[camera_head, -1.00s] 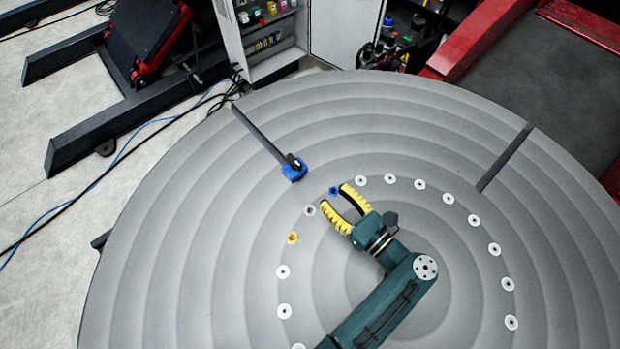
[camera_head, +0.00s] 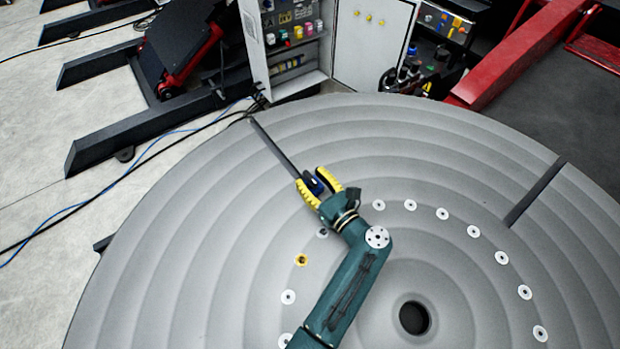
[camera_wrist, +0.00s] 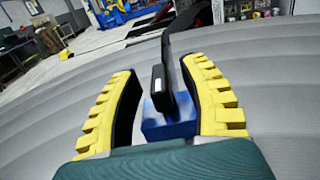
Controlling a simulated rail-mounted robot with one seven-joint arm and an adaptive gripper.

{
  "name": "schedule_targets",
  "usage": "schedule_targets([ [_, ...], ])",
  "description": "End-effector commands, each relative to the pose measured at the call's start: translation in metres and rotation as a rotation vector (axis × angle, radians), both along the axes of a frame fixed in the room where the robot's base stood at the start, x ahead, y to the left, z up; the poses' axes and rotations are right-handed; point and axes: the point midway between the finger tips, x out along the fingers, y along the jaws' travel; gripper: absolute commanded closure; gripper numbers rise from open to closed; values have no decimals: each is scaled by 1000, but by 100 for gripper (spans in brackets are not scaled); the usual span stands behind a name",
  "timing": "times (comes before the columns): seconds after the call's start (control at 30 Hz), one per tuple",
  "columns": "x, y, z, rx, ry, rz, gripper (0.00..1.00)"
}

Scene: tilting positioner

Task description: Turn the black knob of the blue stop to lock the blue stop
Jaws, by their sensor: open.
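The blue stop (camera_wrist: 168,128) sits at the inner end of a dark slot in the grey round table. Its black knob (camera_wrist: 163,92) stands up on top of it. My gripper (camera_head: 319,178) is open, with its yellow fingers on either side of the stop and knob. In the wrist view the stop lies between the two fingers (camera_wrist: 160,90), with the knob near the middle. A gap shows between the knob and each finger. In the head view the fingers hide much of the stop, and only a small blue and dark part (camera_head: 314,185) shows between them.
The grey table (camera_head: 200,240) has slots, a ring of white-rimmed holes, a yellow-rimmed hole (camera_head: 301,260) and a dark centre hole (camera_head: 415,317). An open control cabinet (camera_head: 300,45) stands behind the table. The table surface around my gripper is otherwise clear.

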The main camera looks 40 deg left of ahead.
Motion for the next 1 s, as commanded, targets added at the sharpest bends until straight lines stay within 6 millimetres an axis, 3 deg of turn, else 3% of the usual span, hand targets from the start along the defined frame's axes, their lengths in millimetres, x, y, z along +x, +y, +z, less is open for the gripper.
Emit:
schedule_targets([
  [0.33, 1, 6, 0, 0, 0, -1, 57],
  [0.57, 1, 6, 0, 0, 0, -1, 100],
  [1.0, 1, 6, 1, -1, 1, -9, 100],
])
